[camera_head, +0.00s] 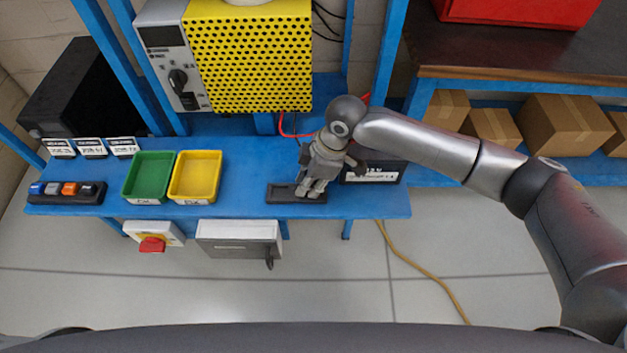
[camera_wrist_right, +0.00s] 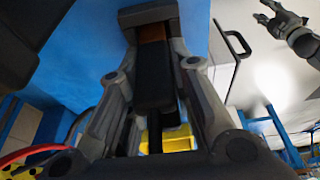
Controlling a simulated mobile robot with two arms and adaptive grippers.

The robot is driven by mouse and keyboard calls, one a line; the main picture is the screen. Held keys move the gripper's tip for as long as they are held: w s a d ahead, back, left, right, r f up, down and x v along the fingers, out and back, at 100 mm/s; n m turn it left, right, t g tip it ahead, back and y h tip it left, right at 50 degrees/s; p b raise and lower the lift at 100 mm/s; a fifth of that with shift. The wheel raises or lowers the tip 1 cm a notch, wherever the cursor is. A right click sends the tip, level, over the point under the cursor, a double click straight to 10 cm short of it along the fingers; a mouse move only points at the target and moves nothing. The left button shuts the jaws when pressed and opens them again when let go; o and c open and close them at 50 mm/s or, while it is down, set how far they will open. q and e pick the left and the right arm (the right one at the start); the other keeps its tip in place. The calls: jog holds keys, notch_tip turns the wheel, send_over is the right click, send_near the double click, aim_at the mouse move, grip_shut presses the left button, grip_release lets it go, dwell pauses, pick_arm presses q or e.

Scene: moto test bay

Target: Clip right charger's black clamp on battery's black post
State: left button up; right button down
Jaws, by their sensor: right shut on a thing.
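The yellow perforated charger (camera_head: 258,62) with a grey control panel stands at the back of the blue bench. The dark battery (camera_head: 372,176) with a white label is at the bench's right, partly covered by my right arm; I cannot make out its posts. My right gripper (camera_head: 312,192) points down over a small black holder (camera_head: 284,194), left of the battery. In the right wrist view its fingers are shut on a black clamp (camera_wrist_right: 154,75) with a copper-coloured part. My left gripper (camera_wrist_right: 280,18) shows only at that view's upper right, with its fingers apart.
Green (camera_head: 149,175) and yellow (camera_head: 195,175) bins sit left of the holder on the bench (camera_head: 240,195). A red cable (camera_head: 285,130) runs behind my right gripper. Cardboard boxes (camera_head: 565,125) stand on the right shelf. A yellow cable (camera_head: 422,270) lies on the floor.

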jog(key=shift+r, duration=0.1)
jog(key=shift+r, duration=0.45)
notch_tip(320, 180, up, 2)
jog(key=shift+s+r+b, duration=0.15)
jog(key=shift+r+b, duration=0.1)
jog(key=shift+b, duration=0.2)
jog(key=s+a+r+b, duration=0.1)
jog(key=s+r, duration=0.8)
jog(key=s, duration=0.4)
jog(key=shift+s+r, duration=0.25)
jog(key=shift+s, duration=0.1)
jog(key=shift+a, duration=0.1)
